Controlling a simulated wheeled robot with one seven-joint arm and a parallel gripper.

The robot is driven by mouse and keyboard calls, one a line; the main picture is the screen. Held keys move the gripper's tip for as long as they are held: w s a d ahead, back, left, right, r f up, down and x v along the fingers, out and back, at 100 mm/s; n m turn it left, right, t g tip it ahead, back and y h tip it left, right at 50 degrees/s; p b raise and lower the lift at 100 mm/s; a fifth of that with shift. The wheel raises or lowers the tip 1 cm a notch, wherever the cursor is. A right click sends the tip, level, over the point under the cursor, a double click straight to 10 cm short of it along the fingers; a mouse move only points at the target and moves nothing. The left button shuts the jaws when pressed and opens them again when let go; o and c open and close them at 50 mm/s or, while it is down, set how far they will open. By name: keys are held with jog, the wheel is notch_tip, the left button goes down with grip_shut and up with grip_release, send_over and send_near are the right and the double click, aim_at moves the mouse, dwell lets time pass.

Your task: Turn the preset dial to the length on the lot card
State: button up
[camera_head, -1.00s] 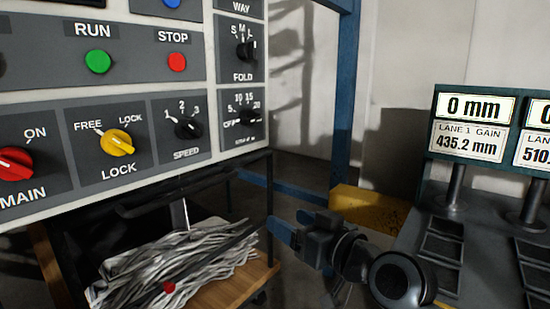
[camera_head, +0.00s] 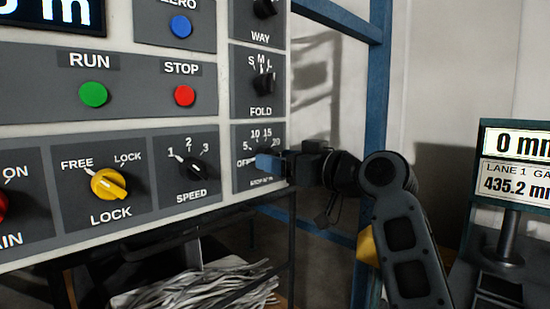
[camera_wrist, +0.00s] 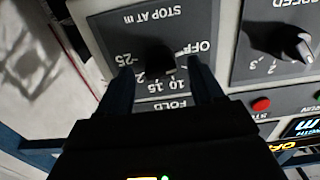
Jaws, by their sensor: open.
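The preset dial (camera_wrist: 160,57) is a black knob on a grey plate marked STOP AT m, with a scale from OFF to 25. It shows upside down in the wrist view. My gripper (camera_wrist: 161,70) is open, with one blue finger on each side of the knob; I cannot tell if they touch it. In the head view my gripper (camera_head: 268,162) is at the panel's lower right corner and hides most of the dial. The dial's pointer setting cannot be read. I see no card that reads as a lot card.
The FOLD knob (camera_head: 264,84) sits just above the dial, and the SPEED knob (camera_head: 194,168) is to its left. A blue post (camera_head: 374,90) stands behind my arm. Grey strips (camera_head: 200,285) lie below the panel. A LANE 1 display (camera_head: 510,165) stands at right.

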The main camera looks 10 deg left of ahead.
jog(key=shift+x, duration=1)
jog(key=c, duration=1)
